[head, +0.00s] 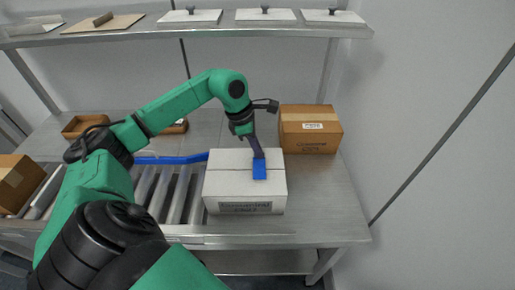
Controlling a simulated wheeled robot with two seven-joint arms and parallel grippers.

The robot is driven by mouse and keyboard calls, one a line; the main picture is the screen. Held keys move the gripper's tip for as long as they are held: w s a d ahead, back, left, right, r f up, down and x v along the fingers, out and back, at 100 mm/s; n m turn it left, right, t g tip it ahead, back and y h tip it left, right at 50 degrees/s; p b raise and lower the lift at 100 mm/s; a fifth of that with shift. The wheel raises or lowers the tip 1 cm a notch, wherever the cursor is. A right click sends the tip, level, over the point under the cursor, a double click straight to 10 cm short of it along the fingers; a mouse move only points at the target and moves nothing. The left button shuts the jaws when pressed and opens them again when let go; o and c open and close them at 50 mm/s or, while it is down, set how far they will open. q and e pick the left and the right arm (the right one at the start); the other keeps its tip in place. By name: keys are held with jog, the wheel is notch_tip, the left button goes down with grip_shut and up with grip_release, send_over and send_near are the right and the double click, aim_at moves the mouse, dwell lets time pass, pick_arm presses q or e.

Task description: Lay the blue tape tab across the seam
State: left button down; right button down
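A white carton (222,188) with a dark printed label on its front stands at the right end of the roller conveyor. A seam line runs from left to right across its top. My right gripper is not in view.
A brown carton (309,136) stands behind the white one to the right. Another brown carton (17,184) is at the far left of the rollers (178,195). A shelf (230,29) with white lidded items hangs above. Bare metal table (325,200) lies at right.

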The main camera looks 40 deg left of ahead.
pick_arm(q)
jog(key=shift+f, duration=0.25)
dwell(0.4)
jog(key=c, duration=1)
grip_release()
jog(key=shift+c, duration=0.6)
jog(key=shift+r+p, duration=2.4)
jog(key=shift+r, duration=1.2)
jog(key=shift+f, duration=0.1)
